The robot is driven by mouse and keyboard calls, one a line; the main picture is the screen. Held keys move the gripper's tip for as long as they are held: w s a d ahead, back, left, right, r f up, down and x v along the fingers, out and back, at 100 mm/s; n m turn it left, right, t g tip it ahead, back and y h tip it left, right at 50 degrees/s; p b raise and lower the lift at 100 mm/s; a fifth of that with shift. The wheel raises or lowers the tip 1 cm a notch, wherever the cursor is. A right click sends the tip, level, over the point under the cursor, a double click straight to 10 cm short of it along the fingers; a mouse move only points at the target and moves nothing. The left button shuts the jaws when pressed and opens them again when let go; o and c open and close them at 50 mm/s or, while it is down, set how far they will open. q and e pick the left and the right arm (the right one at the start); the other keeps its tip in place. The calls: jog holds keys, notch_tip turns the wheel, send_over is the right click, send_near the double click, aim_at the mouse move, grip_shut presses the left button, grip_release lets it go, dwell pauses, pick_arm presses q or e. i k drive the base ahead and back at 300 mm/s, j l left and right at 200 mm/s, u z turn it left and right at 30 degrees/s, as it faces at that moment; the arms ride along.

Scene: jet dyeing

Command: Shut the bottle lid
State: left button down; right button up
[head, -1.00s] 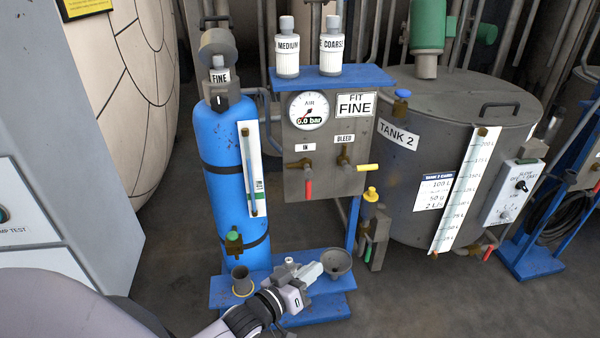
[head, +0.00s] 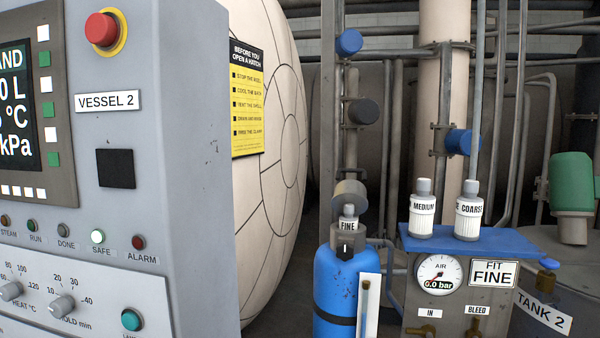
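The blue bottle (head: 335,282) stands upright right of the grey control panel, with its lower part cut off by the picture's bottom edge. On its top is a grey-brown neck piece (head: 348,240) with a white-labelled "FINE" cartridge (head: 348,222) standing in it. A round grey-brown lid (head: 349,192) shows above and behind the cartridge; it looks raised off the neck, though its hinge is hidden. Neither of my grippers is in view.
The grey control panel (head: 190,150) fills the left side. A blue shelf (head: 500,240) right of the bottle holds MEDIUM (head: 422,210) and COARSE (head: 469,212) bottles above a gauge reading 0.0 bar (head: 440,275). Pipes rise behind.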

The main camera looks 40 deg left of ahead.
aim_at(354, 191)
jog(key=i+u, duration=0.15)
jog(key=u, duration=1.1)
jog(key=i+l+u, duration=0.1)
jog(key=u, duration=0.4)
jog(key=l+u, duration=0.45)
jog(key=i+l+u, duration=0.1)
jog(key=l+u, duration=0.4)
jog(key=l, duration=0.15)
